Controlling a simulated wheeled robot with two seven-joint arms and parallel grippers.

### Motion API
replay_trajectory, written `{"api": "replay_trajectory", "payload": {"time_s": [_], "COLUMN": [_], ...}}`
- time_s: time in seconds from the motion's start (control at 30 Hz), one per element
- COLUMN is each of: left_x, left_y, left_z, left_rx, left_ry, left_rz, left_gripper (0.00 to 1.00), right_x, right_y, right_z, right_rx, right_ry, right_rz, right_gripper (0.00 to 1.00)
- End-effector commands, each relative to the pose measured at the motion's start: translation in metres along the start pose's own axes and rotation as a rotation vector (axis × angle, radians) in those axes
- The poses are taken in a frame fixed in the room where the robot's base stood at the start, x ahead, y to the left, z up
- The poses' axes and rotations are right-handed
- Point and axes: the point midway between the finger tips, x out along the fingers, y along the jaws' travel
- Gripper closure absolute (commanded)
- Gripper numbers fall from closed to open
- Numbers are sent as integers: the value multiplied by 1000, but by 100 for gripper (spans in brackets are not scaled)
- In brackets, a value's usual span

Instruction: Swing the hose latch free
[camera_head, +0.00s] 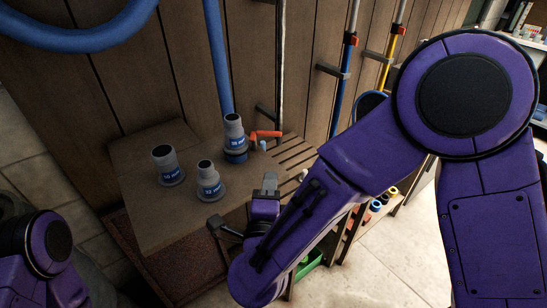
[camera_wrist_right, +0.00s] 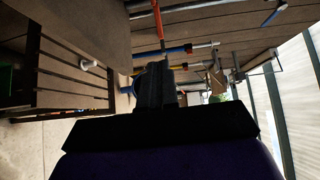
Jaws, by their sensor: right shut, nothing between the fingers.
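A blue hose (camera_head: 216,60) comes down the wooden wall behind a grey hose fitting (camera_head: 234,140) with a blue lower part, at the back of the bench. An orange latch lever (camera_head: 265,134) sticks out to the right beside that fitting, with a small pale-blue end below it. My right gripper (camera_head: 269,181) is shut and empty, in front of and below the lever, apart from it in the picture. Its dark fingers also show in the wrist view (camera_wrist_right: 155,80). My left gripper is not in view; only part of my left arm shows at lower left.
Two more grey fittings, one at left (camera_head: 165,165) and one in front (camera_head: 208,180), stand on the wooden bench (camera_head: 150,220). Poles with blue and yellow shafts (camera_head: 345,80) hang on the wall at right. A slatted part (camera_head: 295,152) lies right of the lever.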

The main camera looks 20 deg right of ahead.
Motion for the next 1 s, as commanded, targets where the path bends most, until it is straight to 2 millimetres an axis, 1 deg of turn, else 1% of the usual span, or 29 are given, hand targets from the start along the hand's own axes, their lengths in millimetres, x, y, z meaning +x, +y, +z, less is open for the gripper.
{"api": "replay_trajectory", "payload": {"time_s": [0.07, 0.17, 0.5, 0.6, 0.7, 0.8, 1.0], "left_x": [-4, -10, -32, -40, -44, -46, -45], "left_y": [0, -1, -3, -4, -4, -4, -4], "left_z": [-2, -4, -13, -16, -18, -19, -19], "left_rx": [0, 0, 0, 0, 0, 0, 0], "left_ry": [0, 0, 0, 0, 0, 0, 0], "left_rz": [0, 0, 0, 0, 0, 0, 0], "left_gripper": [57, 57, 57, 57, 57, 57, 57], "right_x": [6, 23, 98, 116, 128, 136, 138], "right_y": [-6, -6, -7, -7, -6, -5, -3], "right_z": [0, 0, -1, -1, -1, -1, 0], "right_rx": [16, 12, 9, 9, 8, 7, 7], "right_ry": [6, 8, 7, 6, 5, 4, 3], "right_rz": [-7, -4, -3, -3, -4, -3, -4], "right_gripper": [100, 100, 100, 100, 100, 100, 100]}}
